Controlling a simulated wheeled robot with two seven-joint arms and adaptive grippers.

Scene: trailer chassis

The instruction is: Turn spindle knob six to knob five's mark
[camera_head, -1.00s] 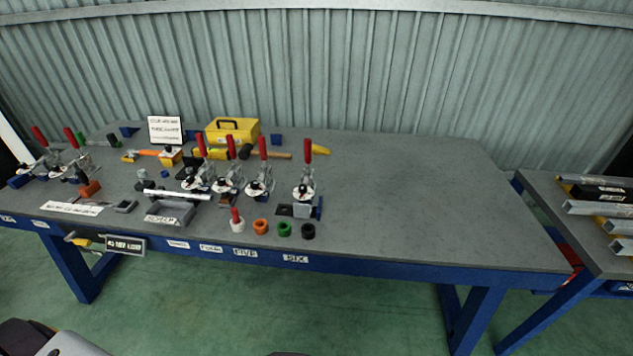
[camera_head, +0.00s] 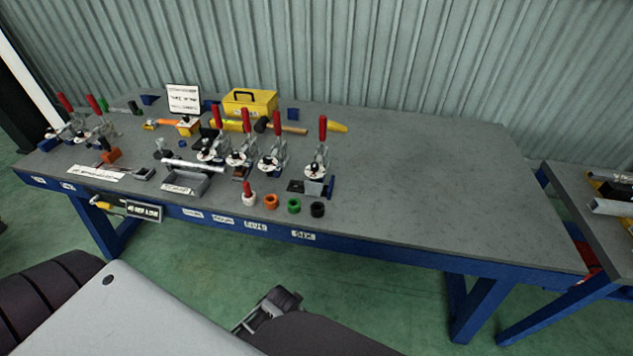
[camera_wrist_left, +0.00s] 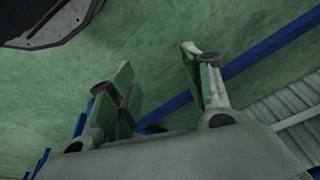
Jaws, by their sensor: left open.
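Spindle knob six (camera_head: 315,169) is a small dark knob on a pale round dial, at the rightmost red-handled station on the bench. It stands behind the label SIX (camera_head: 303,235). Knob five (camera_head: 270,161) is on a similar dial at the station to its left, behind the label FIVE (camera_head: 255,226). The marks and pointing directions are too small to read. My left gripper (camera_wrist_left: 150,65) is open and empty in the left wrist view, with floor and blue table legs beyond it. It is away from both knobs.
Coloured rings, including an orange one (camera_head: 271,202) and a black one (camera_head: 318,210), sit in front of the stations. A grey tray (camera_head: 187,184) lies left of them. The bench's right part (camera_head: 430,190) is clear. A second table (camera_head: 580,190) stands at right.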

